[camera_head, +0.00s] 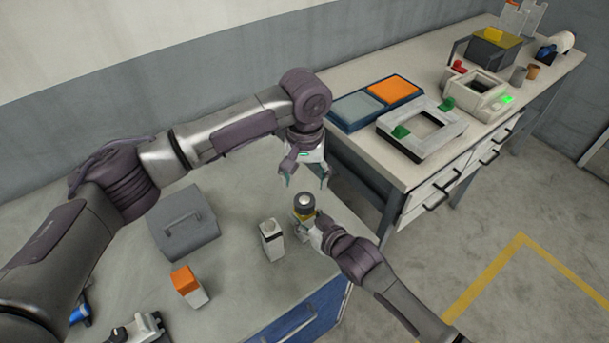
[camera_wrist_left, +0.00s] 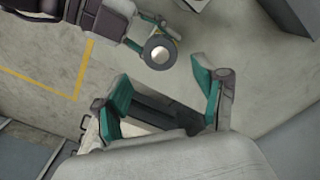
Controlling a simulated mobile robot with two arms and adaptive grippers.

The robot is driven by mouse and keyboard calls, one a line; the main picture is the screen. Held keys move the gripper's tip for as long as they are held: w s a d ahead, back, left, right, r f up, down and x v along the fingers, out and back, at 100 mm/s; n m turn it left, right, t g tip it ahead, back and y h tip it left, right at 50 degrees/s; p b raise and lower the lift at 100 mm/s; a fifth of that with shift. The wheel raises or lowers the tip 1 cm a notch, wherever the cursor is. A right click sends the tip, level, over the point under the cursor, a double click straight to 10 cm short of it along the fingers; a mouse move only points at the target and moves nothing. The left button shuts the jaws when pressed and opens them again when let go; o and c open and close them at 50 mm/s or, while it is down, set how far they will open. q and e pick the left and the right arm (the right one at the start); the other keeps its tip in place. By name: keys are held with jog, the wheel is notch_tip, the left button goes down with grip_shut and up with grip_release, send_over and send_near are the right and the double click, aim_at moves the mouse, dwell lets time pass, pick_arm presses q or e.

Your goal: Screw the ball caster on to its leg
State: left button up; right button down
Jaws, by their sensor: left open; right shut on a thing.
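The ball caster (camera_head: 304,199), a dark ring around a pale ball, faces up near the bench's right edge. It also shows in the left wrist view (camera_wrist_left: 159,53). A yellow piece (camera_head: 301,214), apparently its leg, shows just below it. My right gripper (camera_head: 314,223) is shut on this yellow piece from the right. The caster sits on top; its thread and how tightly it is seated are hidden. My left gripper (camera_head: 306,181) is open and empty, pointing down above and slightly behind the caster, apart from it. Its spread fingers also show in the left wrist view (camera_wrist_left: 163,78).
A pale block with a round top (camera_head: 272,241) stands just left of the caster. A grey case (camera_head: 185,226) and an orange-topped block (camera_head: 187,285) stand further left. A second bench (camera_head: 375,160) with trays and fixtures lies behind, to the right.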

aim_at(304, 199)
pick_arm(q)
jog(key=n, duration=0.4)
jog(key=shift+r, duration=0.15)
jog(key=n, duration=0.4)
jog(key=shift+r, duration=0.1)
jog(key=shift+f, duration=4)
